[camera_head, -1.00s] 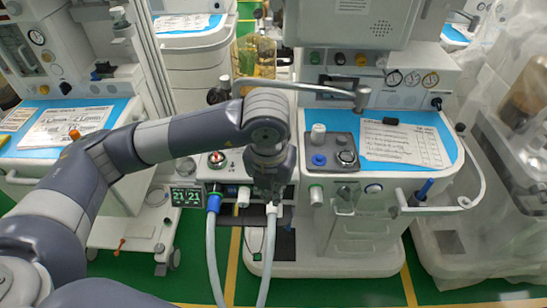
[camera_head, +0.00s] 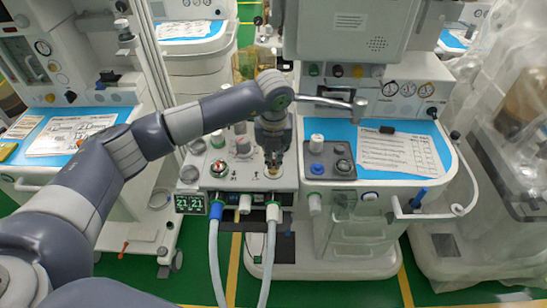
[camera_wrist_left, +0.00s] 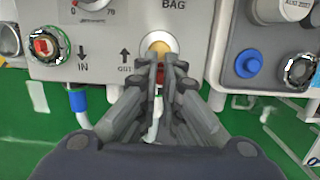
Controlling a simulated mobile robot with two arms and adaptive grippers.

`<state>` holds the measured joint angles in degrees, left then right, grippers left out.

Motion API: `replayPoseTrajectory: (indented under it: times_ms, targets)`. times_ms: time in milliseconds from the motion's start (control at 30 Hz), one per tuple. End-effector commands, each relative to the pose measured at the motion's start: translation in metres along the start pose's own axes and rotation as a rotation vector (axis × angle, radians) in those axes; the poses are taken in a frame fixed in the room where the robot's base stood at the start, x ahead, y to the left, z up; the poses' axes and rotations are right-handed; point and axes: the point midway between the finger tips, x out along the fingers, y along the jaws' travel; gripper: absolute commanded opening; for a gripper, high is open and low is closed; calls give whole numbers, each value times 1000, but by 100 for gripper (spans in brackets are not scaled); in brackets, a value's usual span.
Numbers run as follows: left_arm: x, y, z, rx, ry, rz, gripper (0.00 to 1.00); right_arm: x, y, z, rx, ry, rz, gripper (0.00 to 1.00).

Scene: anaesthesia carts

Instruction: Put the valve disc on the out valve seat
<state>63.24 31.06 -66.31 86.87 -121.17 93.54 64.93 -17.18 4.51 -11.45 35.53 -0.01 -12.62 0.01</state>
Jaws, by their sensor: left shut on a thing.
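My left gripper (camera_head: 272,162) points down over the front block of the middle cart. The left wrist view shows its fingertips (camera_wrist_left: 162,62) close together at the out valve seat (camera_wrist_left: 158,42), a pale yellowish round seat beside the OUT label. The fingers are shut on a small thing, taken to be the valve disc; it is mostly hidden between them. The fingertips overlap the lower part of the seat in this view, and I cannot tell whether the disc touches it. My right gripper is not in view.
The in valve (camera_wrist_left: 45,46), with a red centre, sits left of the out seat. Two breathing hoses (camera_head: 268,250) hang from the block's front. A grey panel with a blue knob (camera_wrist_left: 249,63) lies to the right. A paper sheet (camera_head: 400,152) lies on the blue worktop.

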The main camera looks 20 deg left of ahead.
Motion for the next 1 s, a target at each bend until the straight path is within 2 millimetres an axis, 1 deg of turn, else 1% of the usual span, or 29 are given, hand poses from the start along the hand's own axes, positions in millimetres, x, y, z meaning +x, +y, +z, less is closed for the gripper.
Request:
replayPoseTrajectory:
  times_ms: [33, 100, 200, 267, 500, 733, 867, 900, 967, 1000]
  targets:
    - [0, 0, 6, -1, 1, 1, 0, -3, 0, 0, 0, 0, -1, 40]
    - [2, 1, 11, 0, 1, 1, 0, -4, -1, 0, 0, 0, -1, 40]
    - [4, 1, 14, 1, 1, 0, 0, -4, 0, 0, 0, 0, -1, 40]
    - [7, 1, 14, 2, 1, 1, 0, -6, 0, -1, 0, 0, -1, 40]
    - [36, 2, 9, 1, 2, 3, 0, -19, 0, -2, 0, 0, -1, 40]
    - [39, 1, 9, 1, 0, 0, 0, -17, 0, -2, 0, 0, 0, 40]
    - [44, 1, 8, 1, 0, 1, 0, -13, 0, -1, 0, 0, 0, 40]
    - [42, 1, 9, 1, 0, 0, 13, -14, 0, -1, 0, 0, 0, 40]
    - [42, 1, 9, 1, 0, 0, 26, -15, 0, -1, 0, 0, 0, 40]
    - [42, 1, 8, 1, 0, 1, 26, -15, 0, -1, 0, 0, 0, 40]
